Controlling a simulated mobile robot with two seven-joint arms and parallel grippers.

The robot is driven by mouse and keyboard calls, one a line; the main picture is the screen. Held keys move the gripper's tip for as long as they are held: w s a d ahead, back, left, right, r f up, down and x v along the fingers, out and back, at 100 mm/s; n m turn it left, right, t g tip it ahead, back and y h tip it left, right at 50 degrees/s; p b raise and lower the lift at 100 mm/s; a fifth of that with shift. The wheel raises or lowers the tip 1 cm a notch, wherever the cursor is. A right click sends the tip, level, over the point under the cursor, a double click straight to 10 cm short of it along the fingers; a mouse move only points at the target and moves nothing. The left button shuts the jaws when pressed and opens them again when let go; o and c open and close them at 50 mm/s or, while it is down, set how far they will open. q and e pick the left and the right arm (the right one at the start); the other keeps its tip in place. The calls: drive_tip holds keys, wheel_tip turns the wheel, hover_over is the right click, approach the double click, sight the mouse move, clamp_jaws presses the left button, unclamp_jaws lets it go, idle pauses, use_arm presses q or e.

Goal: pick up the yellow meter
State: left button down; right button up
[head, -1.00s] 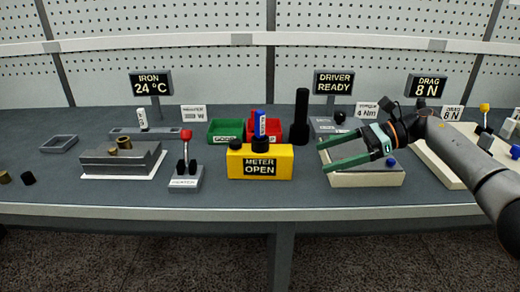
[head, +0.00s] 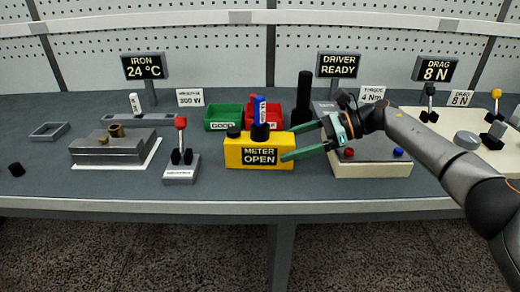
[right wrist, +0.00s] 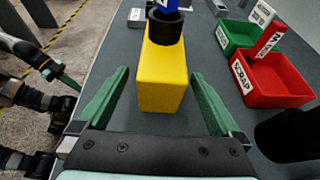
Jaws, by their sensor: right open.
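The yellow meter (head: 240,153) is a box on the bench, with a black label reading "METER OPEN" on its front and dark round parts on top. A blue-topped piece shows above it. My right gripper (head: 301,142) is open at the meter's right end, its green fingers pointing left. In the right wrist view the meter (right wrist: 163,78) stands ahead, between the lines of the two open fingers (right wrist: 163,92); I see no contact. In the right wrist view, another green-fingered gripper, apparently my left (right wrist: 66,80), shows at the left edge; its jaw opening is unclear.
A green bin (head: 223,117) and a red SCRAP bin (head: 281,116) stand behind the meter. A black cylinder (head: 304,95) stands behind the right gripper. A red-knobbed lever (head: 181,153) stands left of the meter. A pale box with buttons (head: 370,170) lies right.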

sight(279, 146)
drive_tip(key=x, duration=0.3)
drive_tip(key=shift+w+a, duration=0.1)
drive_tip(key=shift+a, duration=0.05)
drive_tip(key=shift+c, duration=0.2)
drive_tip(key=shift+r, duration=0.1)
clamp_jaws()
idle(0.4)
